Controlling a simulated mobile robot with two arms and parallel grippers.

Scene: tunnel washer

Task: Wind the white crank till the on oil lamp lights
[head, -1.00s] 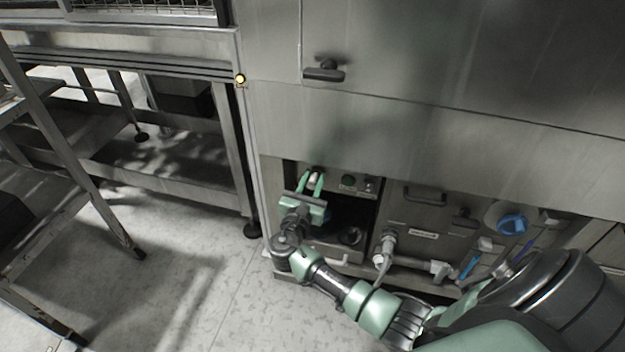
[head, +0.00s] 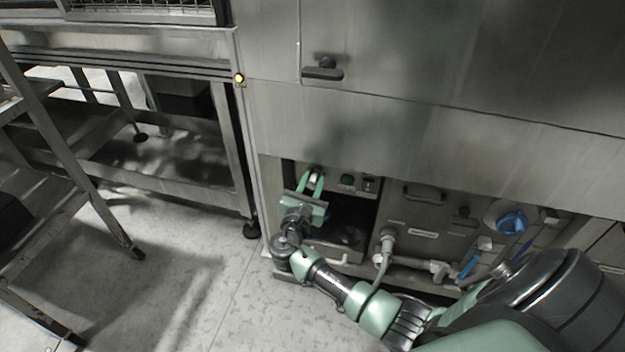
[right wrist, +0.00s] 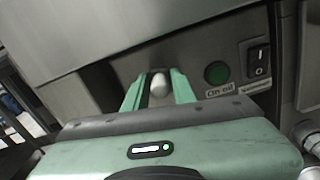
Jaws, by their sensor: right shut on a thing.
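The white crank's knob (right wrist: 159,86) shows between the two green fingers of my right gripper (right wrist: 158,84) in the right wrist view. The gripper is shut on it. In the head view the right gripper (head: 312,183) reaches into the lower opening of the machine, with the white knob (head: 314,177) at its tips. The rest of the crank is hidden. The "On oil" lamp (right wrist: 217,73) is a dark green round lens just right of the gripper, and looks unlit. It also shows in the head view (head: 347,180). My left gripper is not in view.
A black rocker switch (right wrist: 258,61) sits right of the lamp. A blue knob (head: 512,222), pipes (head: 388,243) and a dark handle (head: 424,194) are on the lower panels to the right. A yellow light (head: 239,78) glows on the post.

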